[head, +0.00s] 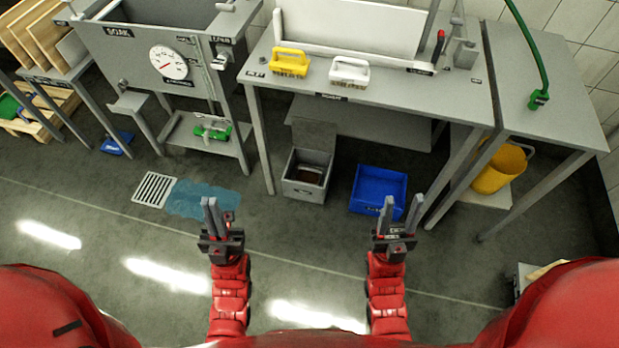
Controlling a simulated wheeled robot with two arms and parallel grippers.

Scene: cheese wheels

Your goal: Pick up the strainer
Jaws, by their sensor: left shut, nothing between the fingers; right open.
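I cannot pick out the strainer with certainty in the head view. A grey open-topped box (303,190) with its lid raised stands on the floor under the middle table, and a small tray-like piece (309,174) shows inside it, too small to make out. A slotted metal grate (155,189) lies in the floor at left. My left gripper (210,202) is shut and empty, in front of the blue wet patch. My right gripper (401,204) is open and empty, in front of the blue crate. Both point forward, apart from the grey box.
A blue crate (366,206) sits right of the grey box. A wet patch (203,200) lies beside the grate. The middle table (400,95) holds a yellow brush (289,62) and a white brush (348,71). A yellow bucket (496,174) stands under the right table.

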